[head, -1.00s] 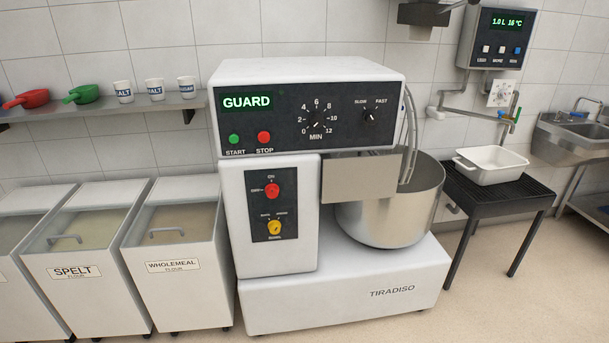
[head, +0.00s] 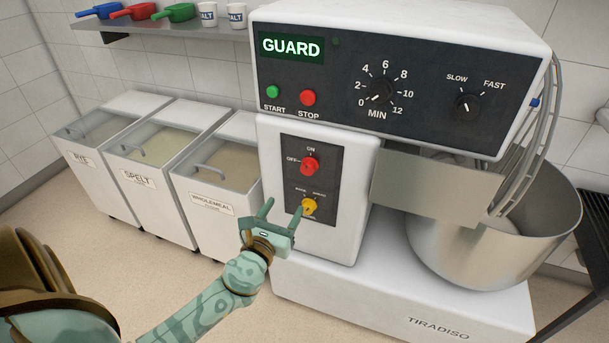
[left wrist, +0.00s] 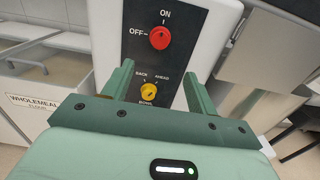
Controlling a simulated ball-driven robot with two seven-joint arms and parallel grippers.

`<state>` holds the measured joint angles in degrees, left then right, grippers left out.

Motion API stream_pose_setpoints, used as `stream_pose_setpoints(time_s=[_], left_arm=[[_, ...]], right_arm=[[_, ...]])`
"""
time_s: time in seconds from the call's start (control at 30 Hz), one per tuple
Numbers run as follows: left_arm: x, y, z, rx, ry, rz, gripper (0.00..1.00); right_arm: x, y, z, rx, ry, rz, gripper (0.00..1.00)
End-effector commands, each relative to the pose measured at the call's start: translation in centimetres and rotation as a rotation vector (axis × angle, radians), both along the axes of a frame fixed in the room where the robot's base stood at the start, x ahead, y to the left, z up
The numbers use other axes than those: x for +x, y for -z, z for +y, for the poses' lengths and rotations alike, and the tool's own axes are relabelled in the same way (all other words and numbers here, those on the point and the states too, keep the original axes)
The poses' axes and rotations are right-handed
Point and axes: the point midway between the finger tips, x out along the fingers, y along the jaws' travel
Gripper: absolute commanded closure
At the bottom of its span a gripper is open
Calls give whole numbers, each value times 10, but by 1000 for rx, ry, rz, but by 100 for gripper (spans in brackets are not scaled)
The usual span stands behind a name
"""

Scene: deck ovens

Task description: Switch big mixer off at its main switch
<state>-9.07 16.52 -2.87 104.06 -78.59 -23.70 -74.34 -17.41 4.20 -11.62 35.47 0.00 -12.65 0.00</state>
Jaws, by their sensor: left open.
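The big mixer (head: 420,320) is a white machine with a steel bowl and a lit display reading GUARD. Its main switch (head: 309,166) is a red rotary knob on the dark lower panel, with OFF marked at its left and ON above. It also shows in the left wrist view (left wrist: 159,38). A yellow bowl knob (head: 308,207) sits below it. My left gripper (head: 283,207) is open and empty in front of the panel, below the red knob and near the yellow one. In the left wrist view the fingers stand either side of the yellow knob, apart from the red one.
Above the panel are a green start button (head: 272,92) and a red stop button (head: 308,98). Flour bins, including the wholemeal bin (head: 215,190), stand left of the mixer. A steel plate (head: 428,186) juts at the right of the panel.

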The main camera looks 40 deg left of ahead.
Motion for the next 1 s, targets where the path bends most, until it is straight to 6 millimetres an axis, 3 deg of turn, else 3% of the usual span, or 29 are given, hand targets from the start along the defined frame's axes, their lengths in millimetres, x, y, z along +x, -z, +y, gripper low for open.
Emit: stream_pose_setpoints(time_s=[0.3,0.5,0.7,1.0], left_arm=[[78,1,19,-7,-1,-1,42],[118,2,28,-9,-1,2,42],[138,2,33,-9,1,2,42],[141,1,34,-9,1,2,42]], right_arm=[[-2,6,-2,-3,0,5,64],[-3,13,-5,-6,1,9,64],[-3,17,-7,-9,1,10,64],[-2,17,-7,-9,1,9,64]])
